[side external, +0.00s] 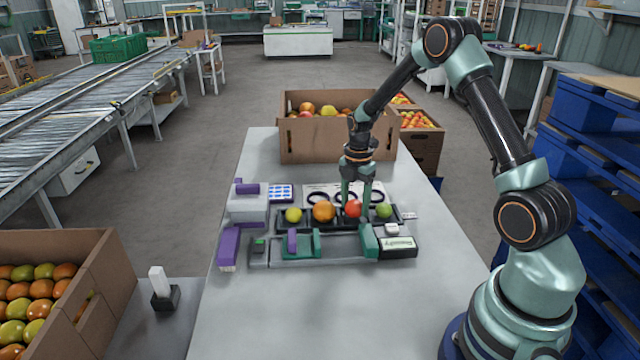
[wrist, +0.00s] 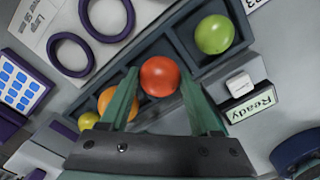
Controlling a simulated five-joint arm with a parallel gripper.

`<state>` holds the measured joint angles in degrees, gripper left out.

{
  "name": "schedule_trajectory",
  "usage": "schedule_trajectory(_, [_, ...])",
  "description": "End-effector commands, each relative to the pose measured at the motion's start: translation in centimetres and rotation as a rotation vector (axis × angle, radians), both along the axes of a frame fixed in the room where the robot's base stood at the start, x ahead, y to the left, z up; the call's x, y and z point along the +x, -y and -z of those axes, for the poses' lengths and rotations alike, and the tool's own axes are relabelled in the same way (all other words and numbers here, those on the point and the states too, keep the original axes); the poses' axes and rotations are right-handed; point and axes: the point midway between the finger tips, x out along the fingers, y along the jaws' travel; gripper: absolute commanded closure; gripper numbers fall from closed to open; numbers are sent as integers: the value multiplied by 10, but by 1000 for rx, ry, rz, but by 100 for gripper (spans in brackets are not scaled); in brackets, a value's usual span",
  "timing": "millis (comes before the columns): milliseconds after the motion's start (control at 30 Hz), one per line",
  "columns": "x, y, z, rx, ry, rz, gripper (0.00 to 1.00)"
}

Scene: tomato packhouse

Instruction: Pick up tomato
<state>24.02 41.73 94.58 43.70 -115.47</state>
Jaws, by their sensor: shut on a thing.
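The red tomato (side external: 354,209) is in the row over the dark tray (wrist: 203,68), third from the left, between an orange tomato (side external: 323,211) and a green one (side external: 384,211). A yellow tomato (side external: 293,215) is at the row's left end. My gripper (side external: 356,199) points down with its green fingers on either side of the red tomato, shut on it. In the wrist view the red tomato (wrist: 160,76) shows between the fingertips. I cannot tell whether it is clear of the tray. The left finger partly hides the orange tomato (wrist: 107,101).
A sheet with dark rings (wrist: 72,52) lies behind the tray. A "Ready" display (side external: 398,246) and a green-and-grey fixture (side external: 318,246) are in front. A cardboard box of fruit (side external: 338,142) stands at the table's far end. The near table is clear.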

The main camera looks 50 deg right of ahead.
Motion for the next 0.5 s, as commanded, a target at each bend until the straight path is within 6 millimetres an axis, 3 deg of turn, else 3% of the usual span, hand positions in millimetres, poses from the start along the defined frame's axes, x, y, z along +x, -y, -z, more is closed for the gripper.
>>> schedule_trajectory(167, [1, 0, -25, -3, 5, 0, 63])
schedule_trajectory(500, [1, 1, -119, -4, 8, 0, 63])
